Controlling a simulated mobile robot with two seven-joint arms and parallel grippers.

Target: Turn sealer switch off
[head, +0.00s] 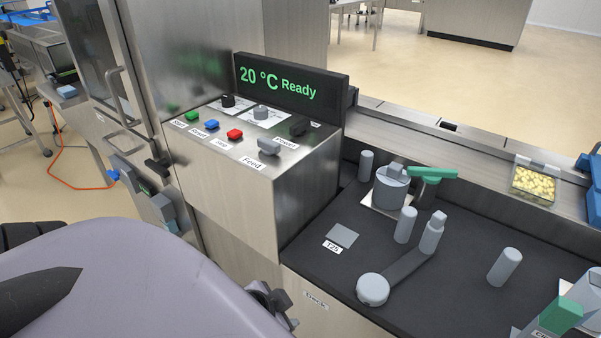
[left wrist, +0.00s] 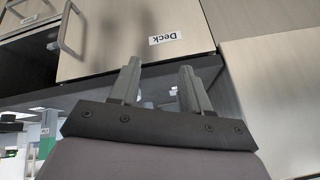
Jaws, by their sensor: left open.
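The sealer's control panel (head: 243,150) has a dark display (head: 290,84) reading "20 °C Ready". A black switch (head: 299,127) sits at the panel's right, by a label reading "Power". A grey switch (head: 269,146) sits above the "Feed" label in front of it. My left gripper (head: 272,303) shows only partly in the head view, low in front of the cabinet, below and apart from the panel. In the left wrist view its two fingers (left wrist: 158,72) are apart with nothing between them, facing the cabinet front with the "Deck" label (left wrist: 167,38). My right gripper is not in view.
Green (head: 192,115), blue (head: 211,124) and red (head: 235,133) buttons and two knobs share the panel. Right of it, a dark deck (head: 330,262) carries several grey posts and a green-handled valve (head: 432,173). My grey arm covers the lower left.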

